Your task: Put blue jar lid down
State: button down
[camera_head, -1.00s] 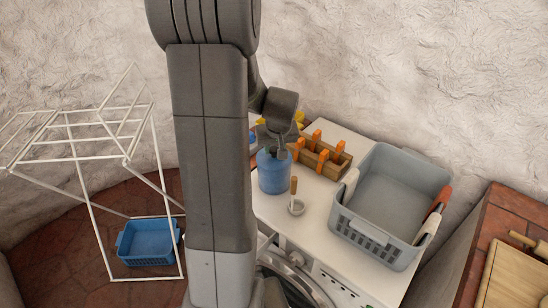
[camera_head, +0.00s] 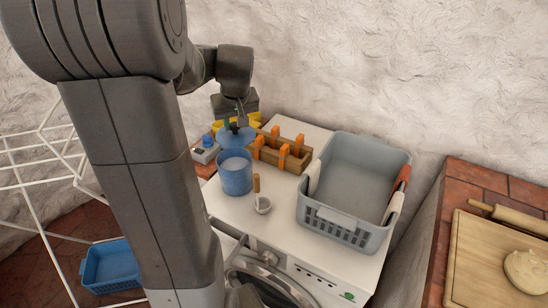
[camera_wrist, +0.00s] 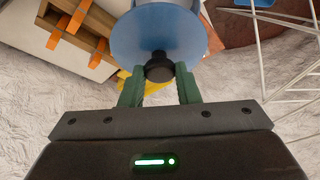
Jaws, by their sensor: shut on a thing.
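The blue jar lid (camera_head: 236,139) is a round blue disc with a black knob. My gripper (camera_head: 240,122) is shut on the knob and holds the lid above and behind the blue jar (camera_head: 235,178). The jar stands upright and uncovered on the white top, with something pale inside. In the wrist view the lid (camera_wrist: 135,35) hangs beyond the green fingertips of my gripper (camera_wrist: 160,78), which flank the black knob. The lid hides most of the jar there.
A wooden box with orange clips (camera_head: 268,155) stands right of the lid. A grey basket (camera_head: 345,225) fills the right of the white top (camera_head: 285,215). A small scoop (camera_head: 263,206) lies in front of the jar. A small device (camera_head: 204,151) and yellow things (camera_head: 222,125) are behind.

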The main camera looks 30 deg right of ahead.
jog(key=s+d+f+m+b, duration=0.1)
jog(key=s+d+f+b, duration=0.7)
jog(key=d+f, duration=0.15)
jog(key=shift+h, duration=0.3)
jog(key=f, duration=1)
jog(key=shift+w+a+f, duration=0.15)
jog(key=shift+a, duration=0.1)
jog(key=shift+f+b, duration=0.2)
jog(key=shift+b, duration=0.1)
jog(key=c, duration=1.1)
grip_release()
jog(key=shift+r, duration=0.4)
jog(key=v, duration=1.1)
jog(key=shift+r, duration=0.3)
